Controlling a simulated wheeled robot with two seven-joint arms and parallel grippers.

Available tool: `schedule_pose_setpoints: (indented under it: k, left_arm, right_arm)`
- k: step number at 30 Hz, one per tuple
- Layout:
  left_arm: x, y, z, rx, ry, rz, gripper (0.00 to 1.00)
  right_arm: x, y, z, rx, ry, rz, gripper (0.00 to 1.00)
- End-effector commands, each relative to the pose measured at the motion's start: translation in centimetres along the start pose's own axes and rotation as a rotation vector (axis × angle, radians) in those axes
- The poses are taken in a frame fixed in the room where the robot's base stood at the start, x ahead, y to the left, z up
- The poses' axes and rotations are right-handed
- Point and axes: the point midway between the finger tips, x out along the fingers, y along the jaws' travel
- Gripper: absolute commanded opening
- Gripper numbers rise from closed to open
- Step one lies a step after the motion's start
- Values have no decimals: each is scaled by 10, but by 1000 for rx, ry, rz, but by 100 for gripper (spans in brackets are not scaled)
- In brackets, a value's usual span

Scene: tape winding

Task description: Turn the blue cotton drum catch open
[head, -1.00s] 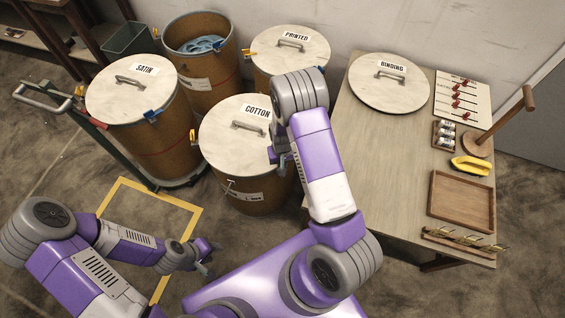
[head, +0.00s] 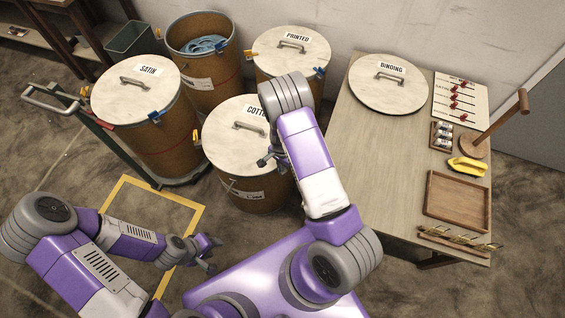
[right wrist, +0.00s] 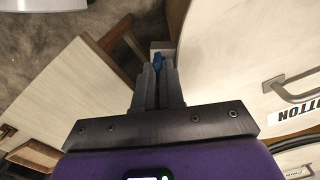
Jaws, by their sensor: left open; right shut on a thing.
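The cotton drum (head: 248,188) stands in the middle of the head view, its pale lid (head: 226,122) on. My right arm covers its right side and part of the label. In the right wrist view the drum's lid (right wrist: 262,65) is at the right, and a small blue catch (right wrist: 158,60) shows between my right gripper's fingertips (right wrist: 157,72). The gripper is shut on the catch beside the lid's edge. In the head view the catch is hidden behind my arm. My left gripper (head: 210,252) is open and empty, low over the floor, apart from the drum.
Satin (head: 160,140), printed (head: 288,55) and an open drum (head: 205,75) stand behind and left. Floor at the lower left is free.

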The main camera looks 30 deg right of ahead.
Motion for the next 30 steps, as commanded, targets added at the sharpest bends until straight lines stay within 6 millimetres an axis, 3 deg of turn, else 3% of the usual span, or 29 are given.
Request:
schedule_pose_setpoints:
  k: [12,28,30]
  left_arm:
    - [-7,3,0,0,0,0,43]
    - [-7,3,0,0,0,0,43]
    - [-7,3,0,0,0,0,43]
  right_arm:
    - [0,-1,0,175,-1,0,0]
    - [0,-1,0,199,-1,0,0]
    - [0,-1,0,199,-1,0,18]
